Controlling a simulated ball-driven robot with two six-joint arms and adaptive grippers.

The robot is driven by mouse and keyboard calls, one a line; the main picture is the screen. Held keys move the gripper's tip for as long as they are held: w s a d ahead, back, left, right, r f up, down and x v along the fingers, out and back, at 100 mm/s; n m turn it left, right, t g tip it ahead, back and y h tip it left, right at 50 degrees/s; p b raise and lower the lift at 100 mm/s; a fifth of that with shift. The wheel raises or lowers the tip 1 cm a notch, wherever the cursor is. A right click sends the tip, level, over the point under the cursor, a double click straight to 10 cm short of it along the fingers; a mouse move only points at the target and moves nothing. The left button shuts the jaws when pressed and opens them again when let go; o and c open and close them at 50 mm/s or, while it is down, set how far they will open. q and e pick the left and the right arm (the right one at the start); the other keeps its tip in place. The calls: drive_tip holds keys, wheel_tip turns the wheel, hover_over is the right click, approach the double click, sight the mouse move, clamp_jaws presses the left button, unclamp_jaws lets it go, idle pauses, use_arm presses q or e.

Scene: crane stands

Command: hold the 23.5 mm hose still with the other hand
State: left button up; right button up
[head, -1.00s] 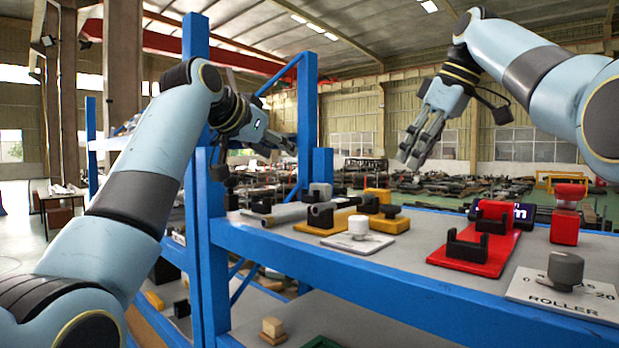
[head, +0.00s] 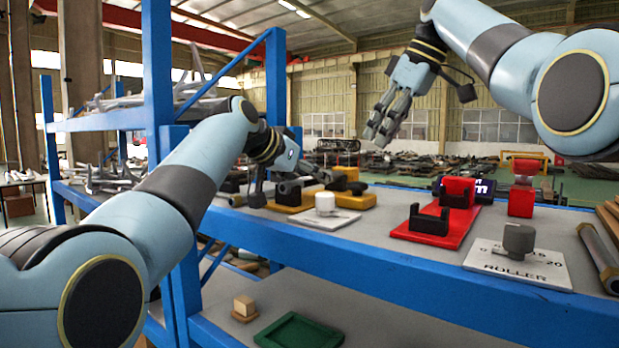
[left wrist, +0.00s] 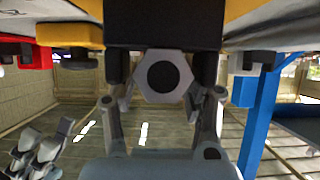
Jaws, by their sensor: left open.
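A grey hose (head: 289,187) with a dark open end lies low on the yellow stand (head: 280,205) at the left of the shelf top. I cannot read its size. My left gripper (head: 286,184) is open and close to it, partly covering it. In the left wrist view a hexagonal end with a dark round hole (left wrist: 163,77) sits between the fingers of my left gripper (left wrist: 163,98); I see no clear contact. My right gripper (head: 376,137) hangs in the air above the shelf, empty, its fingers apart. It also shows in the left wrist view (left wrist: 32,155).
A white plate with a white knob (head: 325,204), a red stand with black cradles (head: 437,232), a roller plate (head: 517,266) and a red block (head: 522,195) stand to the right. A blue post (head: 160,90) rises left. A green tray (head: 298,330) lies on the lower shelf.

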use_arm(q)
drive_tip(key=shift+w+d+f, duration=0.15)
drive_tip(key=shift+w+d, duration=0.05)
drive_tip(key=shift+w, duration=0.05)
clamp_jaws()
idle(1.2)
use_arm(e)
drive_tip(key=shift+c, duration=0.6)
drive_tip(key=shift+t+y, duration=0.7)
drive_tip(key=shift+t, duration=0.1)
drive_tip(key=r, duration=0.4)
drive_tip(key=shift+s+a+r, duration=0.15)
drive_tip(key=shift+a+r, duration=0.15)
drive_tip(key=shift+r, duration=0.1)
drive_tip(key=c, duration=0.7)
drive_tip(key=shift+s+d+r+t+y, duration=0.5)
drive_tip(key=shift+s+d+r+y, duration=0.1)
drive_tip(key=shift+s+r, duration=0.15)
clamp_jaws()
drive_tip(key=shift+s+d+f, duration=0.15)
drive_tip(key=shift+d+f, duration=0.2)
drive_tip(key=shift+f, duration=0.2)
drive_tip(key=shift+s+d+f, duration=0.15)
drive_tip(key=shift+d+f, duration=0.15)
drive_tip(key=shift+f, duration=0.2)
